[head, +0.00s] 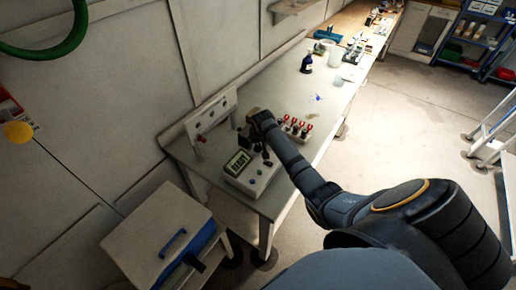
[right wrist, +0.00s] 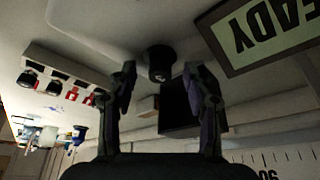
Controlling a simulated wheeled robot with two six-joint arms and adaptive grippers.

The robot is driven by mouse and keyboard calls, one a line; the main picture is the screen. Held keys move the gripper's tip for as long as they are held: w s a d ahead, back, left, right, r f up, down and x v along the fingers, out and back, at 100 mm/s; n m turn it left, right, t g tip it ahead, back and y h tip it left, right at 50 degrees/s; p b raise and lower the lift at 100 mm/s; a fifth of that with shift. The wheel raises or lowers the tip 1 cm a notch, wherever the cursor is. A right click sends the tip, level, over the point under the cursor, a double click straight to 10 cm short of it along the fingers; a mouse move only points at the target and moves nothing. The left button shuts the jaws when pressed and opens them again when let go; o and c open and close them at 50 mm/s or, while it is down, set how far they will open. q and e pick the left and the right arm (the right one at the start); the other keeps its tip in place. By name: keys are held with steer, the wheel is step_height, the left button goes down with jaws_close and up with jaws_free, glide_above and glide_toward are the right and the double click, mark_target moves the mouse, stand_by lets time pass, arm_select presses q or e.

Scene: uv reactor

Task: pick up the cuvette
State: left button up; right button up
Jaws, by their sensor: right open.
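My right gripper (head: 252,133) is above the white instrument (head: 252,177) on the bench in the head view. In the right wrist view its two fingers (right wrist: 160,75) are apart, with nothing held between them. A short black cylinder (right wrist: 160,62) shows beyond the gap between the fingertips. A dark block (right wrist: 179,112) is beside it, partly behind the right finger. I cannot single out the cuvette for sure; the arm and gripper cover part of the instrument. The instrument's display (right wrist: 268,30) reads READY. My left gripper is not in view.
A rack (head: 296,127) with several red-topped items stands just right of the gripper. A white panel (head: 211,112) stands along the bench's wall side. A dark bottle (head: 306,64) and other labware are farther back. A cabinet (head: 165,235) is at lower left.

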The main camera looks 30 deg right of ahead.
jaws_close()
stand_by(0.3)
